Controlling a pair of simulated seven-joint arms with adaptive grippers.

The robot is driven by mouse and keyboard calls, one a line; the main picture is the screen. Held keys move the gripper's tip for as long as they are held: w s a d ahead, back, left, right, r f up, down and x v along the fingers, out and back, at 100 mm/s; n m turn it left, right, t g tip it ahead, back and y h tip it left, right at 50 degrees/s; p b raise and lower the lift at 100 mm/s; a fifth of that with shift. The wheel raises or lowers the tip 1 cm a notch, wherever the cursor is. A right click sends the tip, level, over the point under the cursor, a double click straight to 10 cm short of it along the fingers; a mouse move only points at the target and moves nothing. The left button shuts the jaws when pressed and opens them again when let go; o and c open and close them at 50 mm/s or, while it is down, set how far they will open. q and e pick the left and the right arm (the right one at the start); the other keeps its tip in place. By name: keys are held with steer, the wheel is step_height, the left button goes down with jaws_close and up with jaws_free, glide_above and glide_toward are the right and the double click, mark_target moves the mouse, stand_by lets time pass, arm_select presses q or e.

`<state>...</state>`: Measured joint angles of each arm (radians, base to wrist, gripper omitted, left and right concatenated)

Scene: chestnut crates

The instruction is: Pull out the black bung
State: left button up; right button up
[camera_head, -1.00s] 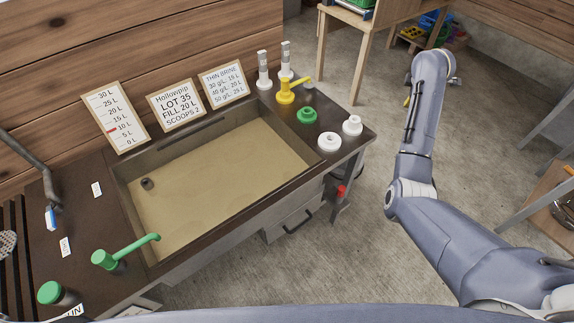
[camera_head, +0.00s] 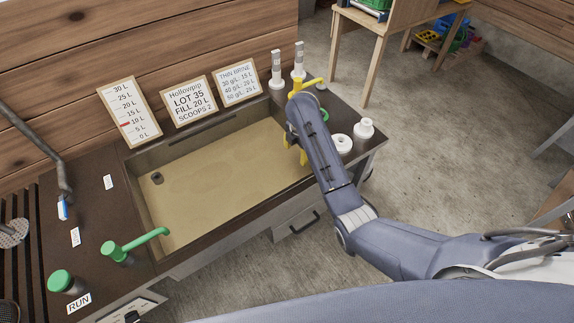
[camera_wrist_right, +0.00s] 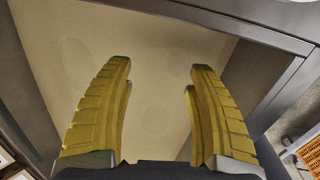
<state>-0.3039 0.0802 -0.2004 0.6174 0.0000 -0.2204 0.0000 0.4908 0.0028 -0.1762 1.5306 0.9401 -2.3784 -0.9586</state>
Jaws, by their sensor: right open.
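The black bung (camera_head: 157,178) shows in the head view as a small dark round piece on the floor of the sunken tan basin (camera_head: 134,184), near its left end. My right gripper (camera_head: 296,150) is over the basin's right end, far to the right of the bung, with its yellow fingers pointing down. In the right wrist view the fingers (camera_wrist_right: 160,72) are spread apart with nothing between them, above the basin's bare tan floor. The bung cannot be made out in that view. My left gripper is not in view.
A green spout (camera_head: 138,245) reaches over the basin's front left edge. A green knob (camera_head: 61,281) stands at the front left. Sign cards (camera_head: 188,101) line the back.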

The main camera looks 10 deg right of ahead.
mark_target(297, 174)
steer(key=shift+n+g+h, duration=0.5)
steer(key=shift+n, duration=0.1)
steer(key=s+f, duration=0.1)
steer(key=s+a+f, duration=0.1)
steer(key=s+f, duration=0.1)
steer(key=shift+s+a+f, duration=0.15)
steer(key=shift+a, duration=0.15)
steer(key=shift+f, duration=0.3)
steer(key=shift+w+d+f, duration=0.1)
steer(key=shift+d+f, duration=0.05)
steer(key=shift+f, duration=1.6)
steer(key=shift+w+d+f, duration=0.1)
steer(key=shift+d+f, duration=0.05)
steer(key=shift+f, duration=1.55)
jaws_close()
steer(key=c, duration=0.8)
jaws_free()
steer(key=shift+c, duration=0.2)
jaws_close()
steer(key=shift+r, duration=0.65)
